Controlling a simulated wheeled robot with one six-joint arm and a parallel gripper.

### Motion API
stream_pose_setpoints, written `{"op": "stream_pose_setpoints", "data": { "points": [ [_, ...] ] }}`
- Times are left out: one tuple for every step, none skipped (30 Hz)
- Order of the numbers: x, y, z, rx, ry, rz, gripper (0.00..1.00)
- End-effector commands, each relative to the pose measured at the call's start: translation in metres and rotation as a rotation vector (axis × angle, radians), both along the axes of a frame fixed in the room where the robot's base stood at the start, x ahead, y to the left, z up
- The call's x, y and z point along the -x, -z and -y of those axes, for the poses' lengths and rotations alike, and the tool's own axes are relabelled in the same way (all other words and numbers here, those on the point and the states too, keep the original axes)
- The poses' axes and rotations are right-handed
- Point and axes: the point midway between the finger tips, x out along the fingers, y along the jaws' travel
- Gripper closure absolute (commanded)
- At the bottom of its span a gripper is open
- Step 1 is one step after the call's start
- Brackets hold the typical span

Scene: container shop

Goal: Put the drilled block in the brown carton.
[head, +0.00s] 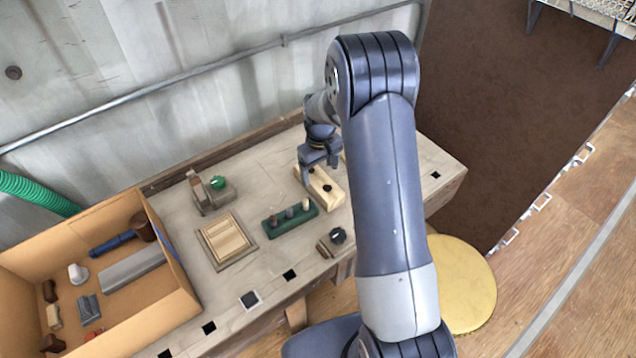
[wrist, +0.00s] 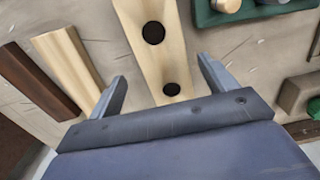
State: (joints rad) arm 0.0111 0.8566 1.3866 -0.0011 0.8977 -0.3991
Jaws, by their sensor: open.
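The drilled block (head: 326,191) is a pale wooden bar with dark round holes, lying on the bench. In the wrist view the block (wrist: 160,60) runs up the middle, with two holes showing. My gripper (head: 318,160) is open over its far end in the head view. In the wrist view my gripper (wrist: 162,85) has one finger on each side of the block, apart from it; their height above the bench is hard to tell. The brown carton (head: 75,238) stands open at the left, with several objects inside.
A green peg rack (head: 290,218) lies left of the block. A slatted wooden tray (head: 227,240), a green-knobbed fixture (head: 212,192) and a black-knobbed block (head: 331,243) are also on the bench. Pale and dark wood strips (wrist: 70,70) lie left of my gripper in the wrist view.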

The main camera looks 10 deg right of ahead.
Motion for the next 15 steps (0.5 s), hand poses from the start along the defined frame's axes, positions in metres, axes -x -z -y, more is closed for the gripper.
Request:
{"op": "stream_pose_setpoints", "data": {
  "points": [
    [0.001, 0.003, -0.001, 0.0, 0.0, -0.003, 0.2],
    [0.001, 0.006, -0.001, -0.001, -0.001, -0.004, 0.2],
    [0.002, 0.011, -0.002, 0.0, -0.001, -0.004, 0.2],
    [0.002, 0.015, -0.003, -0.001, -0.001, -0.006, 0.2],
    [0.002, 0.019, -0.004, 0.0, -0.001, -0.005, 0.2],
    [0.003, 0.024, -0.005, -0.001, -0.001, -0.006, 0.2],
    [0.003, 0.028, -0.005, -0.001, -0.001, -0.006, 0.2],
    [0.003, 0.033, -0.005, 0.0, -0.001, -0.004, 0.2],
    [0.002, 0.038, -0.005, 0.0, -0.001, -0.004, 0.2],
    [0.002, 0.041, -0.005, -0.001, -0.001, -0.004, 0.2],
    [0.002, 0.044, -0.005, -0.001, -0.001, -0.003, 0.2],
    [0.002, 0.047, -0.005, 0.0, 0.0, -0.002, 0.2],
    [0.002, 0.048, -0.005, 0.0, 0.0, -0.002, 0.2],
    [0.002, 0.049, -0.005, -0.001, 0.0, -0.001, 0.2],
    [0.002, 0.05, -0.005, -0.001, 0.0, -0.001, 0.2]
  ]
}}
